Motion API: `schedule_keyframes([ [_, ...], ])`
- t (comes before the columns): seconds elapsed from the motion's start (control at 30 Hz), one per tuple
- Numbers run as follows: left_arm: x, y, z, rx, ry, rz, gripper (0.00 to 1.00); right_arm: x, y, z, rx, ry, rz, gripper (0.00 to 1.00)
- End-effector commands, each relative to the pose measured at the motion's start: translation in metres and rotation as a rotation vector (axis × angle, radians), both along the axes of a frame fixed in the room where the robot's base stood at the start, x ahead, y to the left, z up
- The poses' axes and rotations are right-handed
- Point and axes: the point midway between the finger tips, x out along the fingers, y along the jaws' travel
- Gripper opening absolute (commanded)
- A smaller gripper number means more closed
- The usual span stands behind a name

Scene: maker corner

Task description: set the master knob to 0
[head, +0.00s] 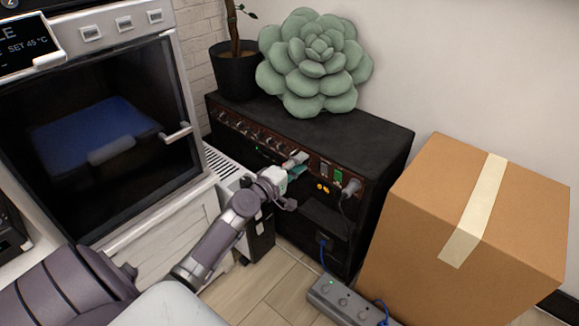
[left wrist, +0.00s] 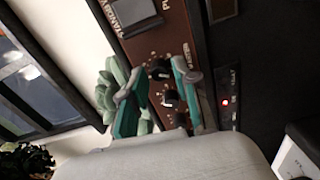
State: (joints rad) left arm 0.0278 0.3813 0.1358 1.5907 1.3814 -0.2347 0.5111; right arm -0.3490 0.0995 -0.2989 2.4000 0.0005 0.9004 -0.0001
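A black amplifier cabinet (head: 375,140) stands against the wall, with a brown control panel and a row of knobs (head: 250,129) along its upper front. My left gripper (head: 297,164) is at the right part of this panel. In the left wrist view its two teal-padded fingers (left wrist: 158,68) are apart, in front of the brown panel (left wrist: 158,40). A dark knob with a pale pointer (left wrist: 168,98) shows between the fingers, with a gap on both sides. Another dark knob (left wrist: 158,72) shows near the fingertips. I cannot read which knob is the master or its setting.
A green succulent (head: 315,65) and a potted plant (head: 236,72) are on top of the cabinet. A cardboard box (head: 420,210) stands at right. A power strip (head: 338,300) with cables lies on the floor. An oven-like machine (head: 100,120) is at left.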

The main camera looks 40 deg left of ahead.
Motion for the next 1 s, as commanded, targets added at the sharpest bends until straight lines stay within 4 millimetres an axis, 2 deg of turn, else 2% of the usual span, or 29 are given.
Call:
schedule_keyframes([
  [0.5, -0.097, 0.008, 0.001, -0.001, 0.004, 0.0, 0.3, 0.0, 0.0, 0.0, 0.0, 0.002, 0.001, 0.4],
  [0.7, -0.114, 0.01, 0.002, 0.0, 0.002, 0.002, 0.3, 0.0, 0.0, 0.0, 0.0, 0.002, 0.001, 0.4],
  [1.0, -0.116, 0.01, 0.003, 0.0, 0.001, 0.001, 0.3, 0.0, 0.0, 0.0, -0.001, 0.002, 0.001, 0.4],
])
